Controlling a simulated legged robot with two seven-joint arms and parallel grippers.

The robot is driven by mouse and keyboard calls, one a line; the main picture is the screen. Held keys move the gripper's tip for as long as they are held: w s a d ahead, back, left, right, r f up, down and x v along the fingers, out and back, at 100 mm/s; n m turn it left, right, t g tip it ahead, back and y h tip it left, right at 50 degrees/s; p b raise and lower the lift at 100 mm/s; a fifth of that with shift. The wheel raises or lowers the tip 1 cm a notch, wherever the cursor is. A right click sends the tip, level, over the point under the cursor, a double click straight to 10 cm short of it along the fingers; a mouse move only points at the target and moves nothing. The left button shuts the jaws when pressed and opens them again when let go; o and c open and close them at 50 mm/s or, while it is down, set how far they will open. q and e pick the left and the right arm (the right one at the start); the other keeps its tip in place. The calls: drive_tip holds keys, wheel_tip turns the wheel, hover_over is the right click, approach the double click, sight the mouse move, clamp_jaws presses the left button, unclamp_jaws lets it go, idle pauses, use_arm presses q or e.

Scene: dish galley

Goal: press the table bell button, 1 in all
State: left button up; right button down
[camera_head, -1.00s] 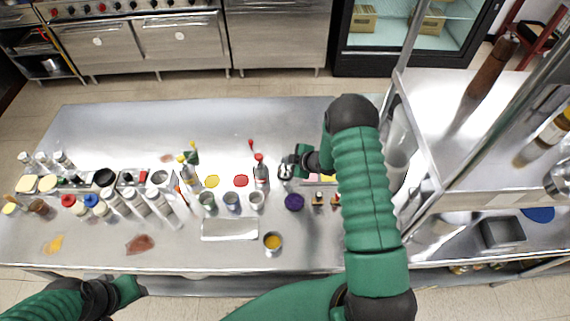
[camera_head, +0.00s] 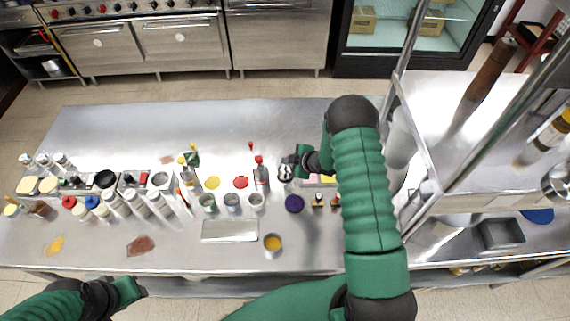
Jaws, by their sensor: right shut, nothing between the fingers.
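My right gripper (camera_head: 285,173) is shut and empty. It is over the middle of the steel table (camera_head: 215,128), just right of a red-capped bottle (camera_head: 261,176). I cannot make out a table bell or its button for sure. The gripper hides the spot right under it, and I cannot tell whether it touches anything there. My right arm covers part of the table to the right.
Several cups, a purple round thing (camera_head: 294,203), a shallow tray (camera_head: 230,230) and an orange-filled cup (camera_head: 273,242) are in front of the gripper. Bottles and containers crowd the left. A steel shelf unit (camera_head: 460,125) rises at the right. The table's back strip is clear.

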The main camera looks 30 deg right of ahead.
sight(287, 167)
drive_tip(key=shift+r, duration=0.35)
wheel_tip(287, 167, up, 5)
drive_tip(key=p, duration=0.3)
drive_tip(key=shift+f+p, duration=0.1)
drive_tip(key=shift+p, duration=0.3)
idle(0.4)
